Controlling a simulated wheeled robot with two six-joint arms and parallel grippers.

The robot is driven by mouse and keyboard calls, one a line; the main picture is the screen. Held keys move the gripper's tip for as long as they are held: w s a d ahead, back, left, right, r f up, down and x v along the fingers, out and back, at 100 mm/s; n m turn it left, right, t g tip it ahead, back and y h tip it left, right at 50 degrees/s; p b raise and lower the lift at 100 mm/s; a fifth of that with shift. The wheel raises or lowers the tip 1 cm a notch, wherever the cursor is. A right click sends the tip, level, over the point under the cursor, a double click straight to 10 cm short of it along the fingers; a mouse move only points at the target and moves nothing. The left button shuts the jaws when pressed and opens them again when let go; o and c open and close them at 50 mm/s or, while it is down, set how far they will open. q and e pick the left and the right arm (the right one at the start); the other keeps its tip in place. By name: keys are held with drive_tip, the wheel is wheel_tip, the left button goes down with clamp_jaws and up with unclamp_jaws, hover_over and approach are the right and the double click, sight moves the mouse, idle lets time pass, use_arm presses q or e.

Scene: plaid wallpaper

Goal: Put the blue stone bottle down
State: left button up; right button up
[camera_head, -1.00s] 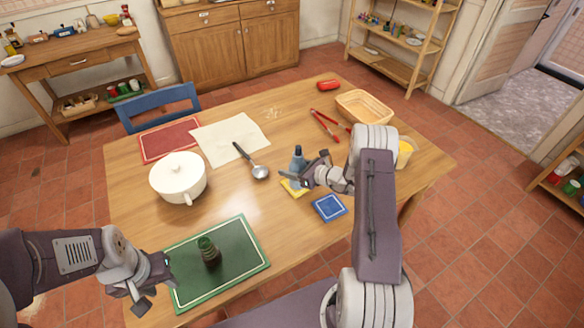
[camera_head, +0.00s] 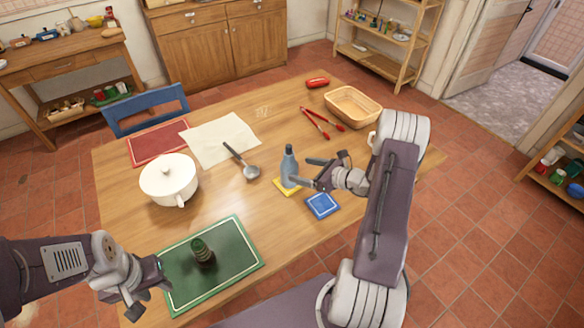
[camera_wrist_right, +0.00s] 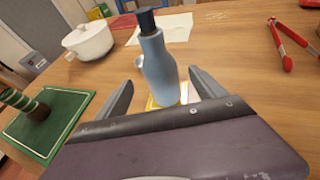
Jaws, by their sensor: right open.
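The blue stone bottle (camera_head: 289,168) stands upright on a yellow coaster (camera_head: 286,189) near the table's right side. My right gripper (camera_head: 301,172) is open just right of the bottle. In the right wrist view the bottle (camera_wrist_right: 160,68) with its dark cap shows ahead, between the two spread fingers, with a gap on each side. The yellow coaster (camera_wrist_right: 152,103) shows beneath it, partly hidden. My left gripper (camera_head: 147,288) looks open and empty at the left edge of the green mat (camera_head: 236,257).
A dark green bottle-like object (camera_head: 202,253) stands on the green mat. A blue coaster (camera_head: 322,205) lies below my right gripper. A ladle (camera_head: 248,170), white pot (camera_head: 169,182), red tongs (camera_head: 318,122) and basket (camera_head: 354,105) surround the bottle.

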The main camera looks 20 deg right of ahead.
drive_tip(key=shift+v, duration=1.1)
drive_tip(key=s+a+r+n+g+y, duration=0.1)
drive_tip(key=s+a+n+g, duration=0.35)
drive_tip(key=a+n, duration=0.2)
drive_tip(key=s+a+n+g+y, duration=0.1)
drive_tip(key=s+a+n+g, duration=0.35)
drive_tip(key=a, duration=0.35)
drive_tip(key=s+r+n+g+h, duration=0.1)
drive_tip(key=s+r+n+h, duration=0.3)
drive_tip(key=n, duration=1.5)
drive_tip(key=s+h, duration=0.4)
drive_tip(key=s, duration=0.2)
drive_tip(key=shift+s+d+g+p, duration=0.25)
drive_tip(key=shift+g+p, duration=0.05)
